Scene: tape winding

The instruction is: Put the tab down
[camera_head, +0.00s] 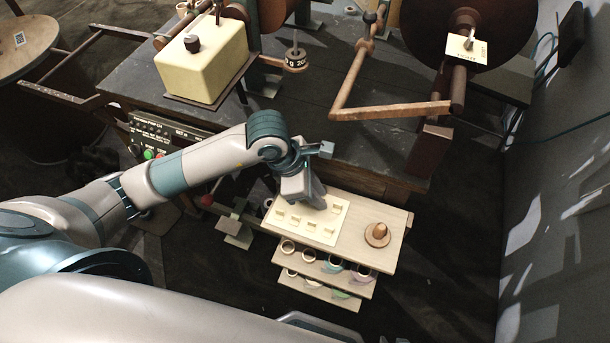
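My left gripper (316,203) points down over the upper left part of a cream board (318,236) on the top of a small wooden stand. The board carries several small raised pieces or slots in rows. The gripper hides the board's upper part. I cannot make out a separate tab at its fingertips, or whether the fingers touch the board. The finger gap does not show clearly. My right gripper is not visible; only pale arm parts show along the bottom edge.
The wooden stand's top (362,216) carries a round wooden knob piece (377,234). Lower shelves (321,263) hold several rings of tape. Behind is a dark workbench (330,92) with a cream box (203,66), a bent wooden arm (392,110) and a large brown disc (425,35). A wall closes the right.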

